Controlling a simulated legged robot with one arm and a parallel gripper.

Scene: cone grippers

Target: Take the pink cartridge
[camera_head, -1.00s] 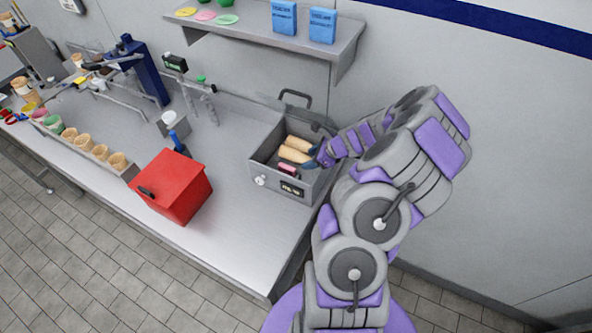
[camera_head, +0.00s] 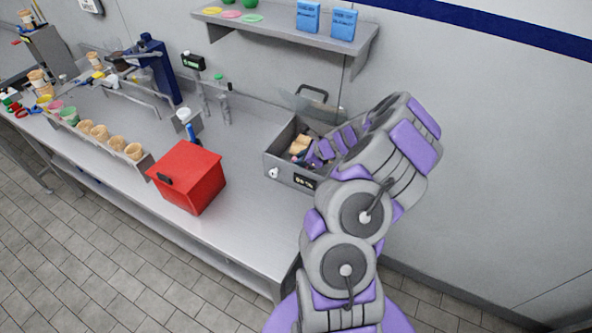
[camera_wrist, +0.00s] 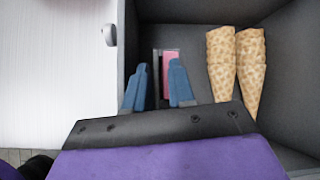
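The pink cartridge (camera_wrist: 169,66) lies in the grey box, in a narrow holder or slot, in the wrist view. My gripper (camera_wrist: 159,66) is over the box with its two blue fingers apart. The cartridge shows between the fingers, close to the right finger, which covers part of its edge. I cannot tell whether they touch. The gripper is empty. In the head view, my arm reaches into the grey box (camera_head: 281,177) and the gripper hides most of the inside, so the cartridge is not clear there.
Two waffle cones (camera_wrist: 222,62) lie in the box, right of the cartridge. The box's lid (camera_head: 305,104) stands open at the back. A red box (camera_head: 187,178) sits on the counter to the left. A shelf (camera_head: 290,38) hangs above. The counter front is clear.

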